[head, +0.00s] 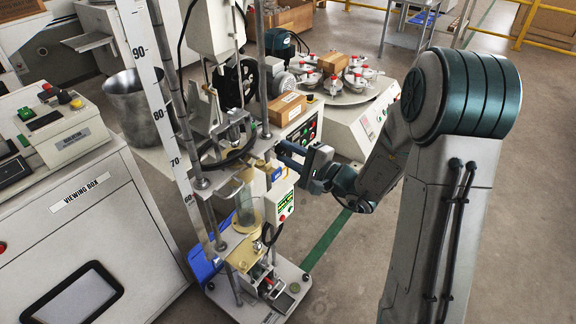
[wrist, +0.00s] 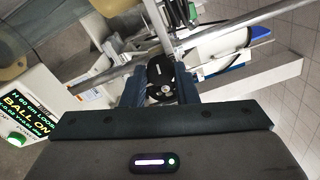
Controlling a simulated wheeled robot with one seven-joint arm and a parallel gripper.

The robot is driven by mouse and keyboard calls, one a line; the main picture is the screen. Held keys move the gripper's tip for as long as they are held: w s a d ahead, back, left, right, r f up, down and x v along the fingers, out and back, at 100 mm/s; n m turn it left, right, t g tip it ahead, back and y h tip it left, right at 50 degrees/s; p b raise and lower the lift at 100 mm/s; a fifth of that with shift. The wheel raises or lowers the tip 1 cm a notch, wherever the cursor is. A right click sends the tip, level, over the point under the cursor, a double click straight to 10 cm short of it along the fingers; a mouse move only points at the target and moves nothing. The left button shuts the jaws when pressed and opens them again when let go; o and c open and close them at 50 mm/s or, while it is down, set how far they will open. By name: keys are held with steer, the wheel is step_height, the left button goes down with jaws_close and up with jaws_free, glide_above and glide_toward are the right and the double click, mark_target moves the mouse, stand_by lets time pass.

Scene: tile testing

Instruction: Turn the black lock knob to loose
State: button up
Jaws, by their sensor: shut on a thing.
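The black lock knob (wrist: 160,76) sits between the two fingers in the wrist view, with a small white mark and a bright screw on its face. My gripper (wrist: 159,88) is shut on the knob, one finger on each side. In the head view my gripper (head: 280,152) reaches from the right to the upright test stand (head: 262,100); the knob itself cannot be made out there. A display box (wrist: 28,120) at the left of the wrist view shows "60 cm", "LOOSE" and "BALL ON". It also shows on the stand below my gripper in the head view (head: 286,204).
A white height scale (head: 150,75) rises left of the stand. The viewing box (head: 85,210) stands left. Open floor lies at the front right.

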steer(key=shift+w+d+f+n+b, duration=0.1)
steer(key=shift+d+f+n+b, duration=0.05)
steer(key=shift+n+b, duration=0.8)
steer(key=shift+b, duration=0.3)
steer(key=o, duration=1)
steer(key=p+v, duration=0.2)
steer(key=v, duration=1.1)
steer(key=shift+s+d, duration=0.2)
steer(key=shift+d, duration=0.1)
steer(key=shift+r, duration=0.2)
